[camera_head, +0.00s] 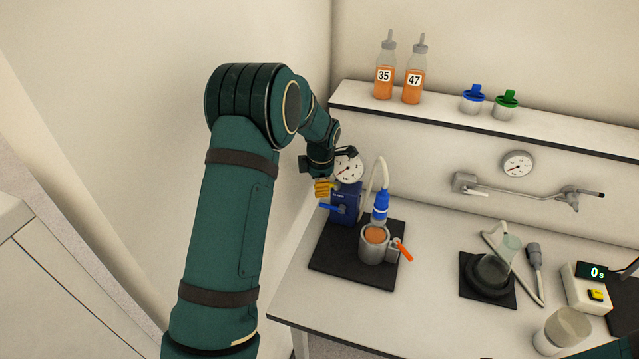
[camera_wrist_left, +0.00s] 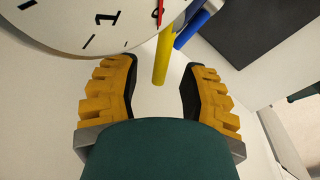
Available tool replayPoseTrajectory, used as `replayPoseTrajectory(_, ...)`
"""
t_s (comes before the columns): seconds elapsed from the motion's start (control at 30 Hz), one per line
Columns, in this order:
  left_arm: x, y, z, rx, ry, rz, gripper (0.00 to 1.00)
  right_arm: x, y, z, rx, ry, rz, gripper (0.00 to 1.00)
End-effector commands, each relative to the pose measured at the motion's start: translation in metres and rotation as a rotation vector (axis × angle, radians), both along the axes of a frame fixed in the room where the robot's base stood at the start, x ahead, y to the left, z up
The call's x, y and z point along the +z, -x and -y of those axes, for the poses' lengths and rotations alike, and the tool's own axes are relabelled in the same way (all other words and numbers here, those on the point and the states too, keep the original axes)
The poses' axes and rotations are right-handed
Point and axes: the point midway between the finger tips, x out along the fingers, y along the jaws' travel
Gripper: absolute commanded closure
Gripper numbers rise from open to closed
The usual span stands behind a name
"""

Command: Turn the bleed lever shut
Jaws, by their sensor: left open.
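My left gripper (camera_head: 325,187) is at the upper left of the blue pump block (camera_head: 345,203), in front of the white dial gauge (camera_head: 348,167). In the left wrist view the gripper (camera_wrist_left: 160,75) is open, its yellow-padded fingers spread. A yellow lever (camera_wrist_left: 162,62) reaches between the fingertips with a gap on both sides. A blue lever (camera_head: 332,208) sticks out left from the block; blue parts (camera_wrist_left: 190,28) show behind the yellow lever in the wrist view. No label tells which lever is the bleed lever. The gauge face (camera_wrist_left: 80,20) fills the wrist view's upper left.
Bottles (camera_head: 384,82) stand on the shelf (camera_head: 450,112).

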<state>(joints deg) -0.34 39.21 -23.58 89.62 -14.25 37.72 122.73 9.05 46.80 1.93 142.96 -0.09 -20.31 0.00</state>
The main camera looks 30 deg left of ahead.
Motion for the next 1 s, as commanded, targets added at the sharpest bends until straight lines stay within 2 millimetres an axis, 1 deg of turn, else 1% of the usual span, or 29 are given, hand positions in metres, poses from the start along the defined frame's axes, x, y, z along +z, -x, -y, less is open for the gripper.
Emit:
replayPoseTrajectory(0.1, -0.0053, -0.0005, -0.0009, 0.000, 0.000, -0.001, 0.57, 0.0005, -0.0001, 0.0000, 0.000, 0.000, 0.000, 0.53)
replayPoseTrajectory(0.37, -0.0060, -0.0007, -0.0010, 0.000, 0.000, 0.000, 0.57, 0.0005, -0.0001, 0.0000, 0.000, 0.000, 0.000, 0.53)
replayPoseTrajectory(0.4, -0.0060, -0.0007, -0.0010, 0.000, 0.000, 0.000, 0.61, 0.0005, -0.0001, 0.0000, 0.000, 0.000, 0.000, 0.53)
replayPoseTrajectory(0.47, -0.0059, -0.0007, -0.0010, 0.000, 0.000, 0.000, 0.82, 0.0004, 0.0000, 0.0001, 0.000, 0.000, 0.000, 0.53)
replayPoseTrajectory(0.5, -0.0058, -0.0007, -0.0010, 0.000, 0.000, 0.000, 0.96, 0.0004, 0.0000, 0.0001, 0.000, 0.000, 0.000, 0.53)
replayPoseTrajectory(0.53, -0.0058, -0.0007, -0.0009, 0.000, 0.000, 0.000, 1.00, 0.0004, 0.0000, 0.0001, 0.000, 0.000, 0.000, 0.53)
replayPoseTrajectory(1.0, -0.0071, 0.0012, -0.0029, 0.001, 0.001, -0.003, 1.00, -0.0002, 0.0000, -0.0001, 0.000, 0.000, 0.000, 0.53)
